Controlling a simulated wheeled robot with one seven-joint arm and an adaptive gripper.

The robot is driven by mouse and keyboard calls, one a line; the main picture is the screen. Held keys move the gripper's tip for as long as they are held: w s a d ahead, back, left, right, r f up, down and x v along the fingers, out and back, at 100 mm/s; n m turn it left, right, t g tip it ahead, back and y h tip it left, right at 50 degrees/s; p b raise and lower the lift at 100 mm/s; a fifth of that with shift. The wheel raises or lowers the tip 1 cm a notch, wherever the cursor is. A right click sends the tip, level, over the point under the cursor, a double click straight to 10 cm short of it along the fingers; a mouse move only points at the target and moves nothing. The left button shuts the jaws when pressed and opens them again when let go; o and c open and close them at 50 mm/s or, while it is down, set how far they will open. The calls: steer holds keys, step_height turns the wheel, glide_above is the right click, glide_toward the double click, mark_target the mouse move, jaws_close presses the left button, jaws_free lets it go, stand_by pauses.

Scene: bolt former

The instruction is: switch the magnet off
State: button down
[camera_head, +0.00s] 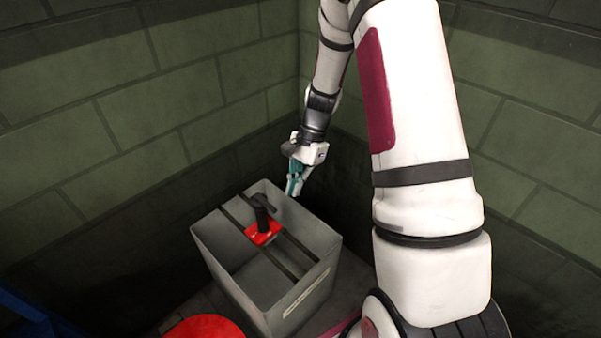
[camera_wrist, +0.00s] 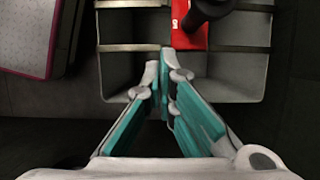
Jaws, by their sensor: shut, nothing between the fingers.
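A red magnet base (camera_head: 262,233) with a dark handle (camera_head: 263,208) sits on the dark bars across a grey open box. In the wrist view the red base (camera_wrist: 190,32) and its dark handle (camera_wrist: 210,8) show at the top, partly cut off by the frame edge. My gripper (camera_head: 293,190) is just behind the box's back edge, apart from the handle. In the wrist view my gripper (camera_wrist: 166,62) has its teal fingers closed together with nothing between them, just short of the red base as seen there. Whether the fingertips touch anything is not clear.
The grey box (camera_head: 215,250) has open compartments and a pale label on its right side. A red round thing (camera_head: 205,328) lies at the front left, and a blue thing (camera_head: 30,318) is at the far left. Green block walls (camera_head: 120,100) meet in a corner behind.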

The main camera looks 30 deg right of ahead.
mark_target(265, 203)
steer(key=shift+s+a+f+b, duration=0.1)
steer(key=shift+s+a+b, duration=0.15)
steer(key=shift+a, duration=0.75)
steer(key=shift+s+a+b, duration=0.15)
steer(key=shift+s+a, duration=0.1)
steer(key=shift+a, duration=0.7)
